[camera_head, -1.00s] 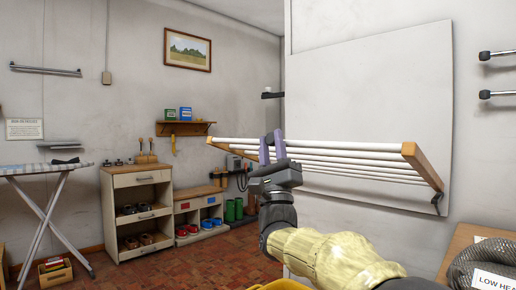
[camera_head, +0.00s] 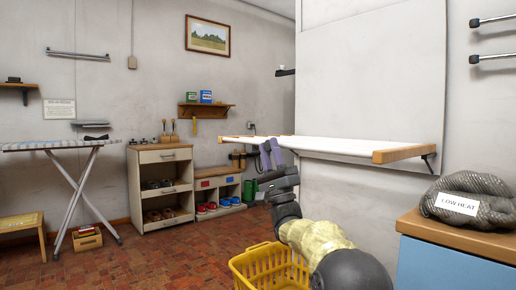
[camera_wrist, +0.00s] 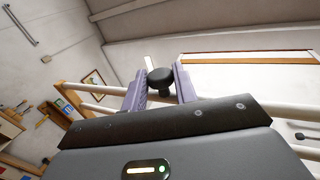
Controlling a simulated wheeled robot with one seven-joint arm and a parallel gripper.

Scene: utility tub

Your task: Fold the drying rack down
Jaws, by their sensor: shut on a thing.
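The drying rack (camera_head: 335,146), white rails with pale wooden ends, stands out from the white wall panel and looks nearly level. A dark bracket shows under its right end. My gripper (camera_head: 271,148), with purple fingers, is at the rack's front edge, left of its middle. In the wrist view, a black knob (camera_wrist: 160,79) sits between the fingers of my gripper (camera_wrist: 159,72), which is shut on it. White rack rails (camera_wrist: 275,112) run behind the fingers on both sides. The fingers partly hide how the knob joins the rack.
A yellow basket (camera_head: 268,270) stands on the floor below my arm. An ironing board (camera_head: 60,145) and shelf unit (camera_head: 160,190) stand at the left. The red tiled floor between is clear.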

